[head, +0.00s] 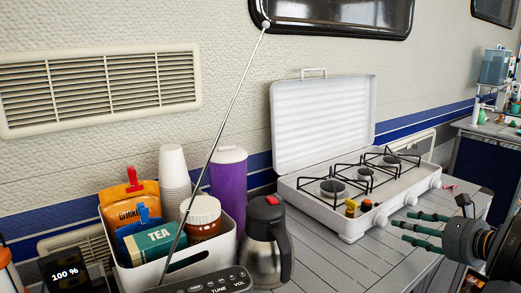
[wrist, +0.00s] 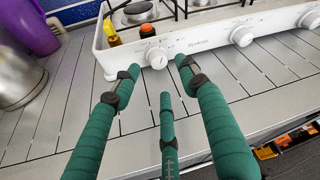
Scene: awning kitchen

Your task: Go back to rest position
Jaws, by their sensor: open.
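My gripper (head: 425,232) is at the right of the head view, in front of the camp stove. Its green fingers are spread and empty. In the wrist view, my gripper (wrist: 160,85) has three green fingers pointing toward the stove front, over the slatted table. No object is between the fingers. The white stove (head: 350,222) stands with its lid (head: 325,120) raised. Its front panel and knobs also show in the wrist view (wrist: 200,47). Whether any fingertip touches the stove is hard to tell.
A steel jug (head: 265,245), a purple tumbler (head: 228,185) and a white bin (head: 215,255) with food packs stand left of the stove. A thin antenna (head: 225,120) rises in front. Bare table slats (head: 345,265) lie ahead.

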